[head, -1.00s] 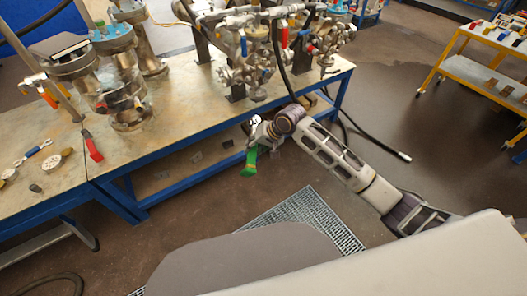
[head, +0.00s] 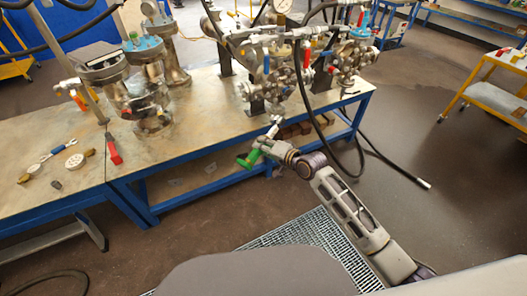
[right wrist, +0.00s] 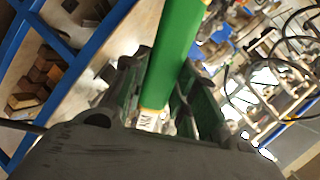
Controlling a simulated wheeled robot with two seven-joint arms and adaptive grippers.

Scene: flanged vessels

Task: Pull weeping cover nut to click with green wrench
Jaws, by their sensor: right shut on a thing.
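My right gripper (head: 258,152) is shut on the green wrench (head: 246,160), just off the front edge of the bench. The wrench's metal end (head: 273,129) points up and away toward the middle valve and flange assembly (head: 268,92), apart from it as far as I can tell. In the right wrist view the green handle (right wrist: 175,55) runs between the fingers (right wrist: 160,95). My left gripper is out of view.
The bench (head: 195,110) carries a red-handled tool (head: 114,152), a blue-handled tool (head: 58,147) and small round parts (head: 75,162). A black hose (head: 385,165) trails onto the floor at right. A yellow cart (head: 480,100) stands far right. Brown blocks (right wrist: 38,75) lie under the bench.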

